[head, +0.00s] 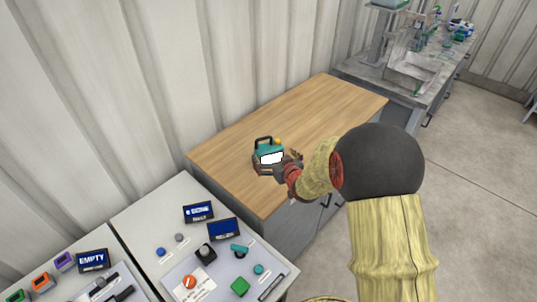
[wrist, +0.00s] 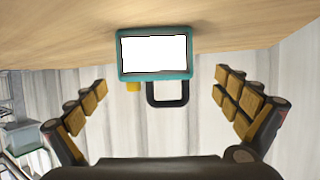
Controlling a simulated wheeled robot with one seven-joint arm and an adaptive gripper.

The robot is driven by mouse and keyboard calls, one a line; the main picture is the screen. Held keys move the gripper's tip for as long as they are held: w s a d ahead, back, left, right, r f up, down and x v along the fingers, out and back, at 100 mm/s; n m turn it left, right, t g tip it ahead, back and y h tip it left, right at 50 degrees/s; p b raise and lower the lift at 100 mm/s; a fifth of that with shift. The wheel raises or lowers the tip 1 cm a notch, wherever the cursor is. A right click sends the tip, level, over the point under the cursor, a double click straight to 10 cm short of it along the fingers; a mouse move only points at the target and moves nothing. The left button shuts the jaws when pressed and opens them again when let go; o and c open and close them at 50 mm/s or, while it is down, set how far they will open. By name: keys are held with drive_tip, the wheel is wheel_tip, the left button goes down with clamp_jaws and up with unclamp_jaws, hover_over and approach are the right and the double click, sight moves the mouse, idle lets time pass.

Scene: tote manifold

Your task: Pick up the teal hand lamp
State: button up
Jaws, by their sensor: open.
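The teal hand lamp (head: 266,146) stands on the wooden-topped counter in the head view. It has a teal body, a bright white panel, a dark handle on top and a small yellow knob. In the wrist view the lamp (wrist: 154,75) appears upside down at the top centre, its handle pointing down the picture. My gripper (head: 278,163) is at the lamp in the head view, partly overlapping it. In the wrist view my gripper (wrist: 160,88) is open, with one finger on each side of the lamp and visible gaps to both.
The wooden counter (head: 335,105) is otherwise bare around the lamp. A grey-white panel table (head: 140,215) with buttons, knobs and labelled displays stands at the lower left. A metal bench (head: 380,75) with equipment is at the back right. A corrugated wall (head: 150,70) runs behind the counter.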

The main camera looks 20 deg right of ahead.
sight(269, 149)
drive_tip(key=x, duration=0.1)
drive_tip(key=b+x, duration=0.1)
drive_tip(key=x, duration=0.3)
drive_tip(key=shift+w+d+f+b, duration=0.15)
drive_tip(key=shift+d+f+b, duration=0.1)
drive_tip(key=shift+d+b, duration=0.1)
drive_tip(key=shift+w+f, duration=0.1)
drive_tip(key=shift+w, duration=0.45)
drive_tip(key=shift+c, duration=0.9)
drive_tip(key=c, duration=1.4)
